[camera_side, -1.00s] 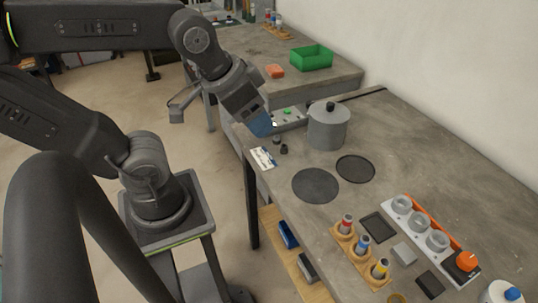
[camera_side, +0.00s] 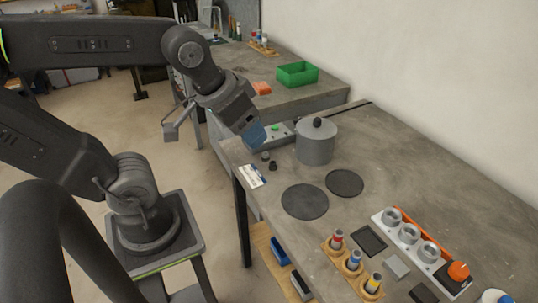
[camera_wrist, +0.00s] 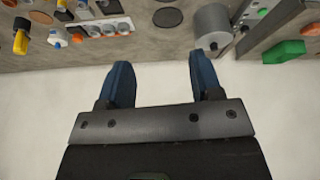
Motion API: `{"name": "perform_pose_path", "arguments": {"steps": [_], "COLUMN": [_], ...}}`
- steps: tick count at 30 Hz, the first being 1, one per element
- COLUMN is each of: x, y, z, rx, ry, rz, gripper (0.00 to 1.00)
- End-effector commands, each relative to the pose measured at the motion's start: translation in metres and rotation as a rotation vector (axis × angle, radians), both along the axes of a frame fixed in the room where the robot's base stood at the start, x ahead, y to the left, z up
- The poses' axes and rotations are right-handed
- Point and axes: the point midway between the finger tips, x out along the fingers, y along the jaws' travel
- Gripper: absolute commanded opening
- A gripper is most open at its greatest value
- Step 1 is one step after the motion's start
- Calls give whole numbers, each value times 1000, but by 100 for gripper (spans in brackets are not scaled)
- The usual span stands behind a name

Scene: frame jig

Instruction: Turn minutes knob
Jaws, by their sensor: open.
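I cannot tell which is the minutes knob. My gripper (camera_side: 256,136) has blue fingers and hangs just behind and above the knobs, apart from them as far as I can see. In the wrist view my gripper (camera_wrist: 161,68) is open with nothing between its fingers.
A grey lidded pot (camera_side: 316,143) stands close to the right of my gripper. A control panel with a green button (camera_side: 275,128) lies behind. Two dark round plates (camera_side: 305,201) lie in front, and a green bin (camera_side: 297,75) is on the rear bench.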

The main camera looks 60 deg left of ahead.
Motion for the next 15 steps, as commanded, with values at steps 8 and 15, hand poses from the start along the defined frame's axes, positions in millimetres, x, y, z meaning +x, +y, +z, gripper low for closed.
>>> {"name": "perform_pose_path", "arguments": {"steps": [8,15], "x": [98,188], "y": [46,125], "z": [16,-2], "rx": [-351,-694], "ry": [47,58], "rz": [720,1457], "gripper": [59,59]}}
